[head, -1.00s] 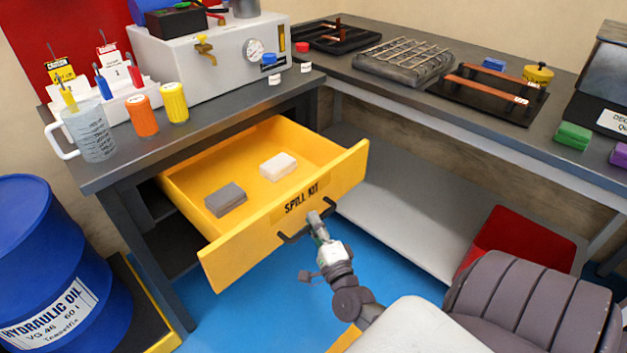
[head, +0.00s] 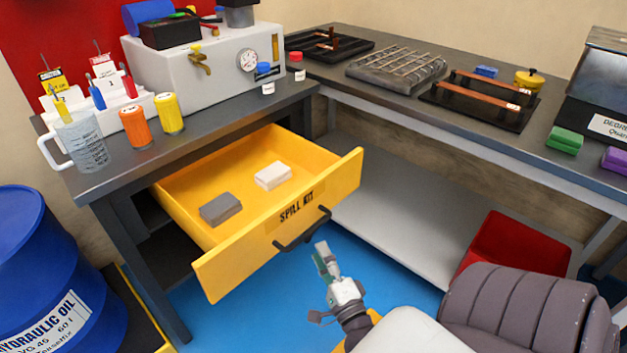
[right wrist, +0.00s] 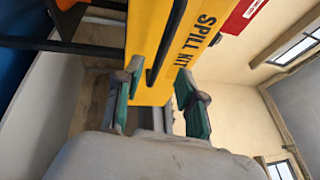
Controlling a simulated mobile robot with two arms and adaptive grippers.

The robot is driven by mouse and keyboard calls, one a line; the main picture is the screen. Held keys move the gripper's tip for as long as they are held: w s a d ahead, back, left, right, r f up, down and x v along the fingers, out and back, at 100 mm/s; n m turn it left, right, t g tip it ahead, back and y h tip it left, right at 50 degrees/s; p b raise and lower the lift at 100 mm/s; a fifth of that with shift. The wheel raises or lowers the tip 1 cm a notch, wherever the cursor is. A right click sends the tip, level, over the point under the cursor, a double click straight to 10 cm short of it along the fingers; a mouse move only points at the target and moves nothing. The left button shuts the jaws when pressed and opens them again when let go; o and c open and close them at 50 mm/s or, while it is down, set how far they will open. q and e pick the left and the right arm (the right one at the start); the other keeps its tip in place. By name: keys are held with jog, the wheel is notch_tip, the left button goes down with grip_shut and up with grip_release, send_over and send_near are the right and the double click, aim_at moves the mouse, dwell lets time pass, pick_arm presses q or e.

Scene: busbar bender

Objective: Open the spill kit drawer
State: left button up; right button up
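The yellow spill kit drawer (head: 228,262) is pulled out from under the left workbench, and its inside shows. A grey block (head: 220,209) and a white block (head: 273,175) lie in it. Its black handle (head: 303,231) is on the front panel below the SPILL KIT label. My right gripper (head: 322,258) is just in front of the handle, apart from it. In the right wrist view its two green-padded fingers (right wrist: 160,97) are spread with nothing between them, facing the drawer front (right wrist: 165,50). My left gripper is in neither view now.
A blue oil drum (head: 50,270) stands at the left. The workbench top (head: 200,150) holds bottles, a jug and a gauge box. A red bin (head: 515,250) is under the right bench. Blue floor (head: 235,315) is clear below the drawer.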

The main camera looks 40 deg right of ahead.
jog(key=v, duration=0.4)
jog(key=shift+s+a, duration=0.15)
jog(key=shift+s, duration=0.25)
